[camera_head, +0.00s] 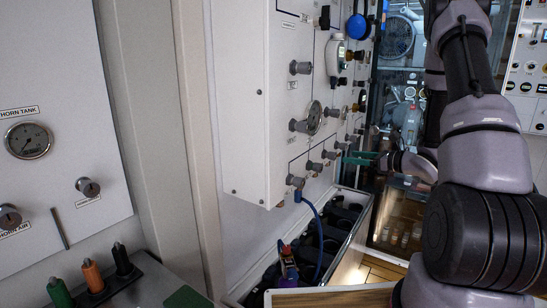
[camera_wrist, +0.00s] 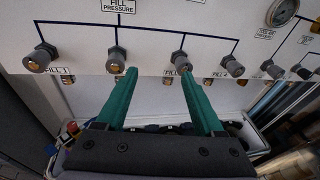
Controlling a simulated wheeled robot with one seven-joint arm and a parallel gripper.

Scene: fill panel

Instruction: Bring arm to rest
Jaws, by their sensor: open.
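My arm reaches in from the right in the head view. My gripper (camera_head: 360,158) is in front of the white fill panel (camera_head: 240,110), with its green fingers pointing at it. In the wrist view my gripper (camera_wrist: 158,74) is open, with nothing between the two fingers. Behind the fingertips is a row of grey knobs, with one knob (camera_wrist: 116,60) near the left fingertip and another knob (camera_wrist: 181,60) near the right fingertip. I cannot tell whether the fingers touch any knob.
A blue hose (camera_head: 318,232) hangs from the panel's lower corner into an open bin (camera_head: 359,236) of dark items below. Another panel with a gauge (camera_head: 28,140) stands at left, above green, orange and black handles (camera_head: 93,276). A wooden-floored passage lies beyond the bin.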

